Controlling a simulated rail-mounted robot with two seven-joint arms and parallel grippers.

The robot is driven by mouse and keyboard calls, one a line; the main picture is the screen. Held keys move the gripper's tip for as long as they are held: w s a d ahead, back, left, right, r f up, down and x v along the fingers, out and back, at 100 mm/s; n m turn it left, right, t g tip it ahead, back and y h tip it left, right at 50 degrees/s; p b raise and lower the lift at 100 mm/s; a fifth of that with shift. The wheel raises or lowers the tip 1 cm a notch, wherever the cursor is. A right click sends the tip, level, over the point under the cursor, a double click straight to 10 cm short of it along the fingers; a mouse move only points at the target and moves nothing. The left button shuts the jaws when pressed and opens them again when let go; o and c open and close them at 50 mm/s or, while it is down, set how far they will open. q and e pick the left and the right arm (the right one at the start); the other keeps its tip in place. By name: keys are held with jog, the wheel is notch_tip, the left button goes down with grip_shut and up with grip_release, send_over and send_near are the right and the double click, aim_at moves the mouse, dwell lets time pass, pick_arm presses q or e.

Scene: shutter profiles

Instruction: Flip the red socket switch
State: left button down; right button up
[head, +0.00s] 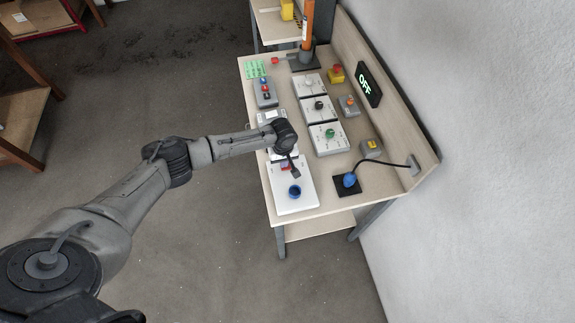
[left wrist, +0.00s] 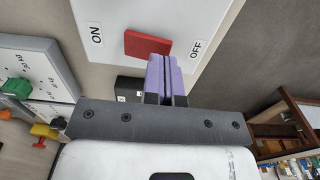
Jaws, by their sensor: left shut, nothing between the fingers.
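The red socket switch (left wrist: 148,45) shows in the left wrist view as a red rocker between the labels ON and OFF on a white panel (left wrist: 105,12). In the head view this panel (head: 307,200) lies at the near end of the table with a blue round socket (head: 295,191) on it. My left gripper (head: 293,171) is over the panel's far part and mostly hides the switch there. Its purple fingers (left wrist: 160,60) are shut and empty, with tips right by the switch's lower right edge. I cannot tell whether they touch it. My right gripper is not in view.
A black base with a blue plug (head: 349,180) and cable stands right of the panel. Switch boxes with a green knob (head: 330,133) and other knobs stand behind. A dark OFF display (head: 369,85) is on the backboard. Open floor lies left of the table (head: 310,212).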

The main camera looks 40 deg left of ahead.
pick_arm(q)
jog(key=shift+f+b, duration=0.4)
jog(key=shift+f, duration=0.5)
dwell(0.3)
jog(key=shift+r+p, duration=0.95)
jog(key=shift+p, duration=0.15)
notch_tip(320, 180, up, 5)
jog(key=p, duration=0.6)
jog(key=shift+r, duration=0.1)
